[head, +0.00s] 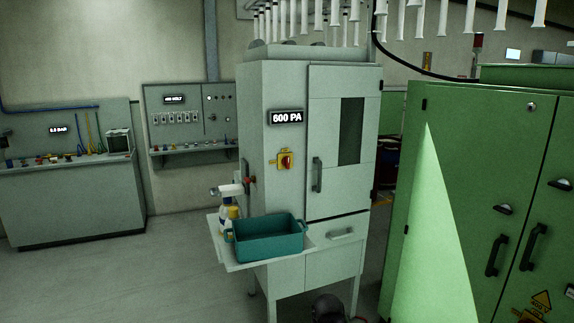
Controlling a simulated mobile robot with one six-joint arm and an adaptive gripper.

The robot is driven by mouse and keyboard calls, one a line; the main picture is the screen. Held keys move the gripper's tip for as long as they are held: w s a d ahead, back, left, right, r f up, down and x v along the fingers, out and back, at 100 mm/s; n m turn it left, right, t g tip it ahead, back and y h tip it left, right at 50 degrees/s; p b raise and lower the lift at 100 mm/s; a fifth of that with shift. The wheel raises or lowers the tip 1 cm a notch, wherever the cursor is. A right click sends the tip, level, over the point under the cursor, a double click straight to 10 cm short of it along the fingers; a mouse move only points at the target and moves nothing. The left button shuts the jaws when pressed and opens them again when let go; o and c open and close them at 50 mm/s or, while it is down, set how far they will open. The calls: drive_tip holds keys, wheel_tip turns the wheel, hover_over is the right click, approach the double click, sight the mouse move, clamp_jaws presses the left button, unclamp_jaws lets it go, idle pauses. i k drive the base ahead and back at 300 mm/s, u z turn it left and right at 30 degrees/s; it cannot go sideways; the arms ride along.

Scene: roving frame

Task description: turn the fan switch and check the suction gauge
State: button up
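A tall pale grey cabinet (270,85) stands in the middle of the head view. A red rotary switch on a yellow plate (285,160) is on its front, left of the door; its exact setting is too small to read. Above the switch, a dark display (287,117) reads "600 PA". The cabinet door (328,187) looks closed, with a dark window and a vertical handle (317,174). My gripper is not in view.
A teal bin (268,243) and bottles (227,217) sit on a shelf on the cabinet's left. A dark round object (329,306) is low in front, partly cut off. Green cabinets (470,190) stand close on the right. Floor (150,270) at left is clear.

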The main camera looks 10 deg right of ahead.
sight(286, 161)
drive_tip(key=k, duration=0.65)
drive_tip(key=u, duration=0.2)
drive_tip(key=i, duration=1.65)
drive_tip(key=z, duration=0.25)
